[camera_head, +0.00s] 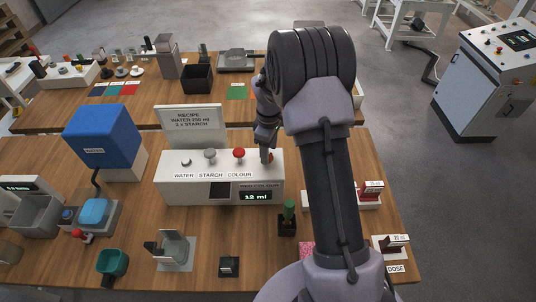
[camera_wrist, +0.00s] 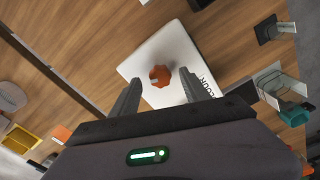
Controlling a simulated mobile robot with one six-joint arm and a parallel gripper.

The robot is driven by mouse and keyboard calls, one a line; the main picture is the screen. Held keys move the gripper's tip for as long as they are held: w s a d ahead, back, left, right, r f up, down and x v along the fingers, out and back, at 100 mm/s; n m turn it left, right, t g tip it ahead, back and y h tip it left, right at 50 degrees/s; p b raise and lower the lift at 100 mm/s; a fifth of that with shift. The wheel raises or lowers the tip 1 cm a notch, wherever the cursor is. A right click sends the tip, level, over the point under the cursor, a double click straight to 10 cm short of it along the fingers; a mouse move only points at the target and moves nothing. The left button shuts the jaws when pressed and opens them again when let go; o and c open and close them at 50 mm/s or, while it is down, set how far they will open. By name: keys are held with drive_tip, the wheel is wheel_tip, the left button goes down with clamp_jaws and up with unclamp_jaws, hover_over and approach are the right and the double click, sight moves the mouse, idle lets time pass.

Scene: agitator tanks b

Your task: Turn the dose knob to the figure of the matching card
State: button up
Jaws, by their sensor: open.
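The box display (camera_head: 256,197) reads 12 ml. A red card (camera_head: 369,192) with a ml label stands at the right. A dark card (camera_head: 392,245) with another ml label stands nearer, by a DOSE sign; their figures are too small to read surely.
A recipe board (camera_head: 192,122) rises behind the box. A green-topped item (camera_head: 289,210) stands in front. A blue tank (camera_head: 102,134) is at the left.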

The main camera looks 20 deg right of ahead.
wheel_tip(320, 180, down, 2)
drive_tip(key=shift+w+a, duration=0.1)
clamp_jaws()
drive_tip(key=shift+m, duration=0.3)
drive_tip(key=m+b, duration=0.2)
drive_tip(key=m, duration=0.2)
drive_tip(key=shift+m, duration=0.3)
drive_tip(key=shift+m+b, duration=0.75)
drive_tip(key=shift+m, duration=1.45)
